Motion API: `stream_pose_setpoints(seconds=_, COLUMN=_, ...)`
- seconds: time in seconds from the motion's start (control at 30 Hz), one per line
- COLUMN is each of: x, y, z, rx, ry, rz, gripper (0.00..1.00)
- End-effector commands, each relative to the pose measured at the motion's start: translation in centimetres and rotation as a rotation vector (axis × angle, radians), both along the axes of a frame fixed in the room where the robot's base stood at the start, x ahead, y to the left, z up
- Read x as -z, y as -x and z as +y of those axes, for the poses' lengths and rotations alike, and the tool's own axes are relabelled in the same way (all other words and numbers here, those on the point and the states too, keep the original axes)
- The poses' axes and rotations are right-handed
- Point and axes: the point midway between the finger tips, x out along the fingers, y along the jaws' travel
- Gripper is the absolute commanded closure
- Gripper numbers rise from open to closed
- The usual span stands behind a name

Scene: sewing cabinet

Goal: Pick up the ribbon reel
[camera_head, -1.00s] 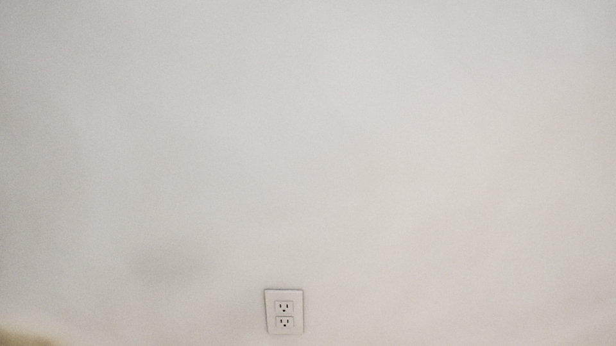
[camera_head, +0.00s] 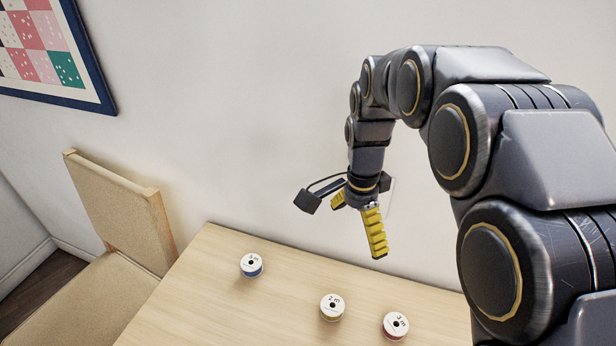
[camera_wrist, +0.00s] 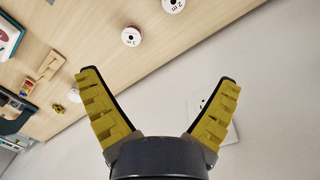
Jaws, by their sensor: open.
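Three ribbon reels stand on the wooden table: one with a blue edge (camera_head: 251,265) at the left, a pale one marked "2 m" (camera_head: 332,307) in the middle, and one with a reddish edge (camera_head: 396,326) at the right. The pictures do not show which one the task means. The wrist view shows a reel marked "3 m" (camera_wrist: 131,37) and the "2 m" reel (camera_wrist: 173,5) at the top edge. My gripper (camera_head: 358,231) has yellow fingers spread apart, empty, above the table's back edge near the wall. It also shows in the wrist view (camera_wrist: 158,78).
The table (camera_head: 210,300) is bare around the reels. A beige chair (camera_head: 125,205) stands at its left. A wall outlet (camera_wrist: 207,107) is behind my gripper. The wrist view shows a wooden item (camera_wrist: 44,68) and a green item (camera_wrist: 17,116) along the left.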

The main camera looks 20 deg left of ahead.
Motion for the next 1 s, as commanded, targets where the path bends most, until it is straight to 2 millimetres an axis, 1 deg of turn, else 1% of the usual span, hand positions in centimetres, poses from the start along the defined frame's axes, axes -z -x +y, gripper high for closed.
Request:
stream_pose_setpoints(seconds=0.03, x=1.4, y=-1.1, z=2.1, rx=0.044, ry=0.006, rz=-0.002, gripper=0.08)
stream_pose_setpoints(seconds=0.1, x=3.1, y=-2.5, z=4.9, rx=0.125, ry=0.01, rz=-0.014, gripper=0.08)
stream_pose_setpoints(seconds=0.17, x=4.7, y=-3.5, z=7.4, rx=0.193, ry=0.011, rz=-0.024, gripper=0.08)
stream_pose_setpoints(seconds=0.23, x=6.7, y=-4.3, z=10.3, rx=0.274, ry=0.011, rz=-0.036, gripper=0.08)
stream_pose_setpoints(seconds=0.27, x=7.7, y=-4.5, z=11.5, rx=0.309, ry=0.012, rz=-0.039, gripper=0.08)
stream_pose_setpoints(seconds=0.3, x=8.9, y=-4.8, z=13.2, rx=0.355, ry=0.009, rz=-0.046, gripper=0.08)
stream_pose_setpoints(seconds=0.37, x=10.8, y=-4.8, z=15.6, rx=0.423, ry=0.01, rz=-0.052, gripper=0.08)
stream_pose_setpoints(seconds=0.4, x=12.0, y=-4.8, z=17.1, rx=0.466, ry=0.007, rz=-0.057, gripper=0.08)
stream_pose_setpoints(seconds=0.5, x=14.9, y=-4.5, z=20.3, rx=0.561, ry=0.001, rz=-0.066, gripper=0.08)
stream_pose_setpoints(seconds=0.6, x=17.0, y=-4.0, z=22.6, rx=0.634, ry=-0.004, rz=-0.072, gripper=0.08)
stream_pose_setpoints(seconds=0.7, x=18.2, y=-3.5, z=23.8, rx=0.683, ry=-0.007, rz=-0.074, gripper=0.08)
stream_pose_setpoints(seconds=0.8, x=19.0, y=-3.4, z=24.3, rx=0.704, ry=-0.007, rz=-0.074, gripper=0.08)
stream_pose_setpoints(seconds=1.0, x=21.0, y=-3.4, z=24.3, rx=0.707, ry=-0.011, rz=-0.076, gripper=0.08)
